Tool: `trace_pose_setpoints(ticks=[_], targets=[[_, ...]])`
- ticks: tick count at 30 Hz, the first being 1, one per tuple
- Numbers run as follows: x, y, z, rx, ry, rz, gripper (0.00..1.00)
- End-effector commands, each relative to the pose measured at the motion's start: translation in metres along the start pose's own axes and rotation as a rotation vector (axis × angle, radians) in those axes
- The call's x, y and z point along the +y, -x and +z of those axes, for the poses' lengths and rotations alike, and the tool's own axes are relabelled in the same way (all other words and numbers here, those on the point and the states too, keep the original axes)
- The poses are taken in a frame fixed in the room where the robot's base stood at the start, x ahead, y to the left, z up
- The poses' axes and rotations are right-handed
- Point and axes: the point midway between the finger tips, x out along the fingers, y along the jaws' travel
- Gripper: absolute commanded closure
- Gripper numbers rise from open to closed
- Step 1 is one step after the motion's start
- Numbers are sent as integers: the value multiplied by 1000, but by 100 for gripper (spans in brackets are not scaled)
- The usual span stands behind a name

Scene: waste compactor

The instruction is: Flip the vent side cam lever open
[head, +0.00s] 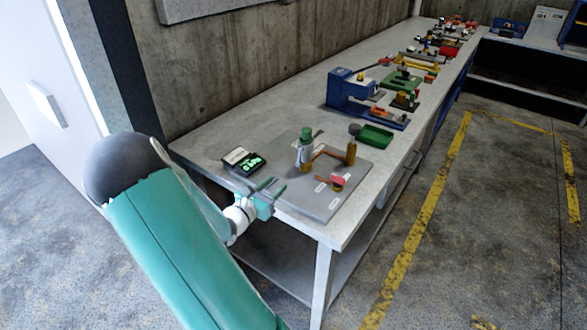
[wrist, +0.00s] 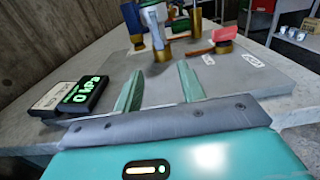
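A grey plate (head: 318,205) on the bench carries a small fitting assembly. At its front is a brass fitting with a red lever (head: 337,181); the red lever also shows in the wrist view (wrist: 205,50), lying about level. Behind it stand a green-capped cylinder (head: 305,147) and a brass post with a grey knob (head: 352,145), with an orange pipe between them. I cannot read the labels, so I cannot tell which part is the vent side cam lever. My gripper (head: 274,186) is at the plate's near left edge, fingers apart and empty, short of the fittings (wrist: 158,90).
A small black device with a green display (head: 251,164) lies left of the plate; it is close to my left finger in the wrist view (wrist: 88,93). A green tray (head: 376,136) and a blue machine (head: 352,93) stand farther along the bench. A concrete wall (head: 250,50) runs behind.

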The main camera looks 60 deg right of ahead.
Motion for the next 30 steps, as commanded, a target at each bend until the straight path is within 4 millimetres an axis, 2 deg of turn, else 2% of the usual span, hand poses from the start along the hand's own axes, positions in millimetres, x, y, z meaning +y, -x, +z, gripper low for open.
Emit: trace_pose_setpoints(ticks=[9,15,21,28,30], targets=[[0,-65,0,-1,-1,-4,60],[1,-96,-1,1,-2,-3,60],[1,-107,0,1,-1,0,60],[1,-108,0,1,-2,0,60],[1,-108,0,1,-1,0,74]])
